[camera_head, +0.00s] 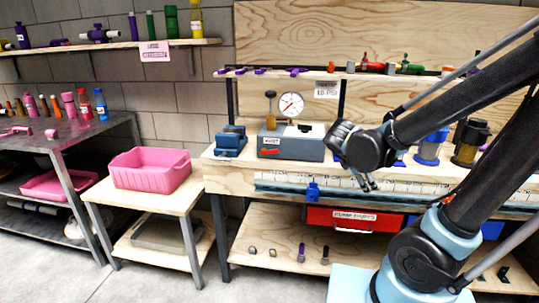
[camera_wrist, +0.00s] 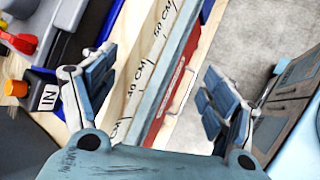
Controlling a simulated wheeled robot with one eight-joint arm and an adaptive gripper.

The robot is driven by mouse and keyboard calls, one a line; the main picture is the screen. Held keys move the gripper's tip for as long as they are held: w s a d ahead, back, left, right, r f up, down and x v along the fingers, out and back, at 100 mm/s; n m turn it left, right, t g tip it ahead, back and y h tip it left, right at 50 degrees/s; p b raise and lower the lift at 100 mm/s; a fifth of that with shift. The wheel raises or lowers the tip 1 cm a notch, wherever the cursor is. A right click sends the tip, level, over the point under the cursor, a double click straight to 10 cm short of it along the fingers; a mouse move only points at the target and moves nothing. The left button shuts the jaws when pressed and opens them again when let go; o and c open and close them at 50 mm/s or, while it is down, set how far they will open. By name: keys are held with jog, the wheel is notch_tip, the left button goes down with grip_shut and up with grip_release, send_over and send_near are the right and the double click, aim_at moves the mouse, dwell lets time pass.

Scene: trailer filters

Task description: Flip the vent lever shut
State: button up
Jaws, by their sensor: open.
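A grey test box (camera_head: 290,143) with a round dial gauge (camera_head: 291,105) stands on the wooden workbench. A small red piece (camera_head: 270,152), possibly the vent lever, is on its front under a white label too small to read.
A blue vise (camera_head: 230,141) sits left of the box. Blue (camera_head: 431,147) and amber (camera_head: 469,143) canisters stand right, near my arm. A ruler strip (camera_head: 340,187) runs along the bench front above a red drawer (camera_head: 353,219). A pink bin (camera_head: 150,168) is on a side table.

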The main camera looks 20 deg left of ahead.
jog(key=a+r+n+t, duration=0.25)
jog(key=a+n, duration=0.35)
jog(key=a, duration=0.5)
jog(key=n+t+y, duration=0.7)
jog(key=n+t, duration=0.1)
jog(key=n, duration=0.5)
send_near(269, 152)
jog(key=w, duration=0.6)
jog(key=w+a, duration=0.1)
jog(key=w, duration=0.2)
jog(key=c, duration=1.1)
